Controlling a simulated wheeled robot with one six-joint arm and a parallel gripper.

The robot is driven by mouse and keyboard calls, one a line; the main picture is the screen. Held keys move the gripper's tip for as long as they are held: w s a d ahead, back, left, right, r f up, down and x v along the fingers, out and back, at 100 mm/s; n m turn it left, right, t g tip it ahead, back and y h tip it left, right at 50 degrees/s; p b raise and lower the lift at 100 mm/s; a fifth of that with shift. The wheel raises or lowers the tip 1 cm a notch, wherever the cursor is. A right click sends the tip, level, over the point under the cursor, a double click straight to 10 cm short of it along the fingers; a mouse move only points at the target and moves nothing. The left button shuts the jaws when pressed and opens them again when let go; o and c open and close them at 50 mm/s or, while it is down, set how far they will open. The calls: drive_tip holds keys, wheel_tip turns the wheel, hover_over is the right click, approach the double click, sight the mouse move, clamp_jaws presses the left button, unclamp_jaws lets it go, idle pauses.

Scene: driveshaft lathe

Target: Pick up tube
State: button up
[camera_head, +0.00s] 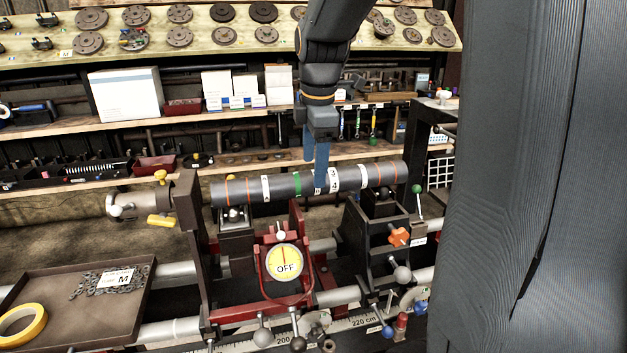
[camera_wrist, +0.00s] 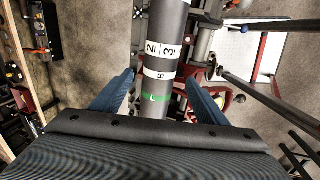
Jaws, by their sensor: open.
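The tube (camera_head: 290,185) is a dark grey cylinder with white, orange and green bands and printed marks. It lies level across two supports on the lathe in the head view. In the wrist view the tube (camera_wrist: 165,60) runs away from between my fingers. My gripper (camera_head: 318,178) points down at the tube's middle, with a blue finger overlapping it in the head view. In the wrist view my gripper (camera_wrist: 155,85) is open, with one blue finger on each side of the tube. A gap shows between the left finger and the tube. The lower fingers' contact with the tube is unclear.
Shelves with white boxes (camera_head: 125,95) stand behind. Levers and knobs crowd the lathe's front.

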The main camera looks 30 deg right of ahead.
drive_tip(key=shift+w+d+f+p, duration=0.15)
drive_tip(key=shift+f+p, duration=0.1)
drive_tip(key=shift+f, duration=0.5)
drive_tip(key=shift+w+a+f+p, duration=0.1)
drive_tip(key=shift+w+f+p, duration=0.1)
drive_tip(key=shift+f, duration=0.55)
drive_tip(key=shift+w+d+f+p, duration=0.1)
drive_tip(key=shift+f+p, duration=0.15)
drive_tip(key=shift+f, duration=0.5)
clamp_jaws()
drive_tip(key=shift+w+r, duration=0.1)
drive_tip(key=shift+r, duration=0.05)
